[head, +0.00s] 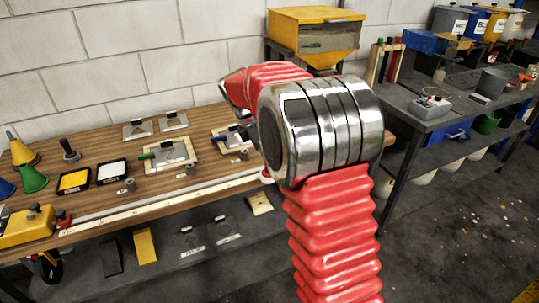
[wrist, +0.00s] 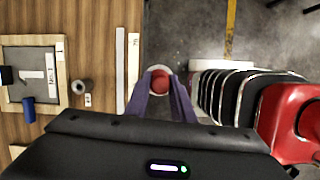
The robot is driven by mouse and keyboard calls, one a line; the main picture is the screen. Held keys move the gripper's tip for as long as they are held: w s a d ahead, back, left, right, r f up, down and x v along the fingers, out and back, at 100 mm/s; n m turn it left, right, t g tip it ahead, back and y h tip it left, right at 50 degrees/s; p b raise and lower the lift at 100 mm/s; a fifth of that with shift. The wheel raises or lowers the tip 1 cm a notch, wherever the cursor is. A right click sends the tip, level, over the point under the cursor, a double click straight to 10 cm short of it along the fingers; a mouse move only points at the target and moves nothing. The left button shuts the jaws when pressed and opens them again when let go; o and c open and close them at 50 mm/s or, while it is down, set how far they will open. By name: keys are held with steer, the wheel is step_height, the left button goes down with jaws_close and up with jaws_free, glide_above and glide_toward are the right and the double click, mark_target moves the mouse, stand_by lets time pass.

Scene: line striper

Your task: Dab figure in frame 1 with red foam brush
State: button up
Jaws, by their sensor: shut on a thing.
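My gripper (wrist: 163,88) shows in the wrist view with two purple fingers shut on a round red-ended thing with a pale rim, which looks like the red foam brush (wrist: 160,80). It is over the grey floor, just past the table edge. In the head view my arm hides the gripper; a small red and white bit (head: 267,176) shows beside the arm. Another frame (head: 153,170) with a green handle (head: 146,156) lies farther left.
The wooden table (head: 105,185) also holds a yellow tray (head: 74,181), a white tray (head: 111,171), cones (head: 34,179) and small grey cups (head: 190,170). A long pale strip (head: 160,197) runs along its front edge. A dark bench (head: 410,115) stands at the right.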

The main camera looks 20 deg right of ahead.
steer(key=m, duration=0.1)
steer(key=a+m, duration=0.1)
steer(key=f+m+g, duration=0.1)
steer(key=m, duration=0.1)
steer(key=shift+s+a+f, duration=0.1)
steer(key=shift+s+a, duration=0.2)
steer(key=shift+s, duration=0.05)
steer(key=m, duration=0.1)
steer(key=a+f+m+g, duration=0.1)
steer(key=shift+s+m+y, duration=0.2)
steer(key=shift+m+y, duration=0.2)
steer(key=s+a+f+m+g+y, duration=0.1)
steer(key=a+f+m+y, duration=0.1)
steer(key=a+f+m, duration=0.6)
steer(key=a+m, duration=0.2)
steer(key=shift+s+a+y, duration=0.25)
steer(key=shift+a+y, duration=0.05)
steer(key=shift+y, duration=0.1)
steer(key=shift+d+f, duration=0.1)
